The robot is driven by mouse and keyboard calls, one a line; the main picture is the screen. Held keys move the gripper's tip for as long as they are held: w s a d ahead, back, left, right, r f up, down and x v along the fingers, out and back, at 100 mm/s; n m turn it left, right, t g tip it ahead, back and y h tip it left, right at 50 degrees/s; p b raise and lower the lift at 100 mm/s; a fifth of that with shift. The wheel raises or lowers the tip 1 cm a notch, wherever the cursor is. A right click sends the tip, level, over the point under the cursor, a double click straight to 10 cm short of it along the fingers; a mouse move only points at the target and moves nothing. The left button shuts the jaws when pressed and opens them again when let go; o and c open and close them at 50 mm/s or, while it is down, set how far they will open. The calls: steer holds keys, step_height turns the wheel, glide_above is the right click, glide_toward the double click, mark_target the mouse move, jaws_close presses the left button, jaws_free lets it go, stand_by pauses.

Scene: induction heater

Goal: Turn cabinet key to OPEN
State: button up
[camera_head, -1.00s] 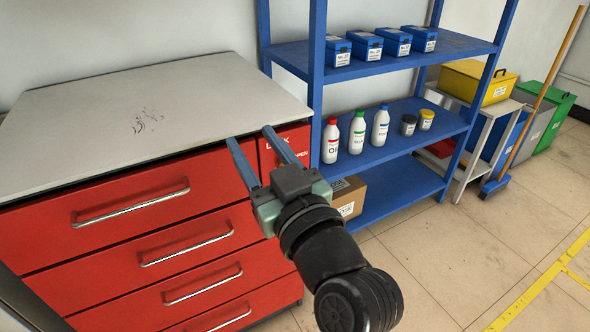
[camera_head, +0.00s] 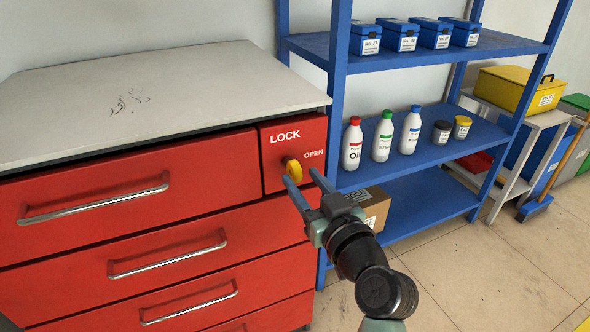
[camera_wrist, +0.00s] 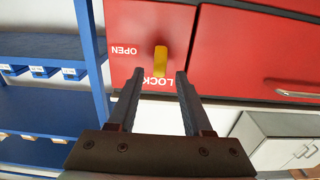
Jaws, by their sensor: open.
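The yellow cabinet key (camera_head: 293,170) sits in the red lock panel (camera_head: 312,140) at the upper right of the red cabinet. LOCK is printed above the key and OPEN to its right. In the wrist view the key (camera_wrist: 160,61) appears upright between the printed words, just beyond the fingertips. My gripper (camera_head: 301,175) is open and empty, its two fingers pointing at the panel with the tips close to the key. In the wrist view my gripper (camera_wrist: 158,85) frames the key from a short distance. I cannot tell whether a finger touches it.
Red drawers (camera_head: 110,184) with metal handles fill the cabinet front under a grey top (camera_head: 140,95). A blue shelf (camera_head: 430,160) stands close on the right, with bottles, cans and blue boxes. A cardboard box (camera_head: 372,208) sits low beside my arm. Floor at right is open.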

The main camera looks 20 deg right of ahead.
mark_target(299, 173)
steer(key=shift+w, duration=2.35)
jaws_close()
